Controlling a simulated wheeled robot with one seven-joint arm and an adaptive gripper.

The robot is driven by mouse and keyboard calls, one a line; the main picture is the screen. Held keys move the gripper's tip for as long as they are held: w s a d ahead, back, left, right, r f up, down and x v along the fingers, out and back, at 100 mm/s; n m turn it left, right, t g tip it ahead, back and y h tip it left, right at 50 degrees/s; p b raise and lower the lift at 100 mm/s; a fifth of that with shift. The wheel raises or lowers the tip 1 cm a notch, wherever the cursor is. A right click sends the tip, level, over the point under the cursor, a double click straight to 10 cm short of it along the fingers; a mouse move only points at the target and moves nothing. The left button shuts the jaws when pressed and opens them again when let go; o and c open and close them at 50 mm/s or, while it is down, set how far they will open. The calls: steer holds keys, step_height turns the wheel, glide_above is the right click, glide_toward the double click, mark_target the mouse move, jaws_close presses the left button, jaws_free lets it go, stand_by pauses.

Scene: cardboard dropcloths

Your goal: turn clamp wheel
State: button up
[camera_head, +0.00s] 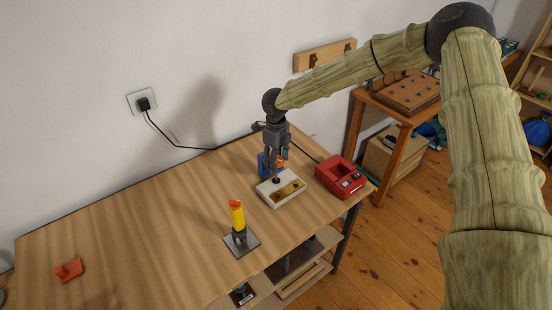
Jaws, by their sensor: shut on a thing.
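My gripper (276,175) points down at the back right of the wooden workbench. Its fingertips are closed on a small dark knob-like part (276,180) on a white box (271,198) with a brass-coloured top plate (289,188). This dark part may be the clamp wheel, but it is too small and too covered by the fingers to tell. A blue thing (262,164) stands just behind the gripper, partly hidden, with a bit of orange beside it.
A red device (341,177) stands close to the right of the white box. A yellow post with an orange top (237,215) stands on a grey plate (246,247) in front. A red-orange piece (69,270) lies far left. A black cable runs behind. The bench's left middle is clear.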

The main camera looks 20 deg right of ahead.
steer(key=shift+w+r, duration=0.15)
stand_by(0.3)
steer(key=o, duration=1)
steer(key=shift+o, duration=0.2)
step_height(320, 180, up, 12)
